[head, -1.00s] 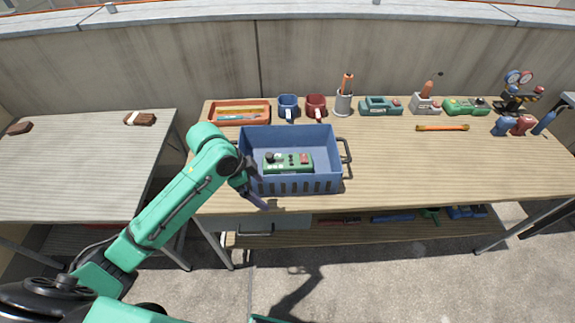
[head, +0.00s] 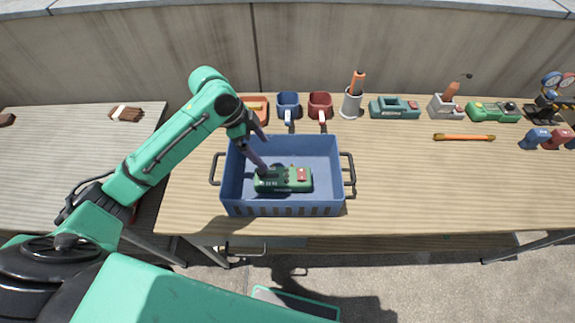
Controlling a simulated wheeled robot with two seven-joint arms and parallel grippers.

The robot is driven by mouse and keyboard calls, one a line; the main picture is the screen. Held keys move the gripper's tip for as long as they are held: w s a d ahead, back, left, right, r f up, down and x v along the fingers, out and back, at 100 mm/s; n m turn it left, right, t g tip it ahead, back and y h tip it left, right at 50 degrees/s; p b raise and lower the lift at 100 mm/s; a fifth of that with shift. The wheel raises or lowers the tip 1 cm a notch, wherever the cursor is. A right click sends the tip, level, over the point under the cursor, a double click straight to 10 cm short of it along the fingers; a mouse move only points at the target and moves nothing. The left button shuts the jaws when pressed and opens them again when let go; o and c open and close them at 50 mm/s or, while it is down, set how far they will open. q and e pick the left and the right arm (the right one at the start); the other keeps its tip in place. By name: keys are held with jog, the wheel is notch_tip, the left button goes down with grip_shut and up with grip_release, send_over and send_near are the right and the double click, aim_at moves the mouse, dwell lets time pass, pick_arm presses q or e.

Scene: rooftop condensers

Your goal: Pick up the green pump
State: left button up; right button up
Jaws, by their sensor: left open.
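A green pump (head: 290,180) with a red block on its top lies inside the blue crate (head: 285,211), toward the crate's front. My left gripper (head: 262,150) is open over the crate's left part. One finger slants down to the pump's left end and hides a little of it; I cannot tell whether they touch. The other finger is higher, near the crate's back left corner. Nothing is between the fingers. My right gripper is not in view.
A teal device (head: 394,108) and another green device (head: 494,112) are farther right. An orange-handled tool (head: 464,137) lies on the table. The front right tabletop is clear.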

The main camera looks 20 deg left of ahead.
pick_arm(q)
jog(key=p, duration=0.1)
send_over(283, 176)
jog(key=s+a, duration=0.2)
jog(key=a, duration=0.1)
jog(key=f, duration=0.6)
jog(key=shift+w+d+f, duration=0.15)
jog(key=shift+w+d, duration=0.05)
jog(key=shift+w, duration=0.05)
jog(key=x, duration=0.2)
jog(key=p+x, duration=0.1)
jog(key=w+x, duration=0.1)
jog(key=x, duration=0.1)
jog(key=shift+d+f, duration=0.4)
jog(key=shift+f, duration=0.2)
jog(key=c, duration=1.5)
jog(key=shift+w+r, duration=0.1)
grip_shut()
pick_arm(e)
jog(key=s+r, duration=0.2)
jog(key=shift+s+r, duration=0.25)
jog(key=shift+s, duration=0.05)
pick_arm(q)
jog(key=shift+r, duration=0.1)
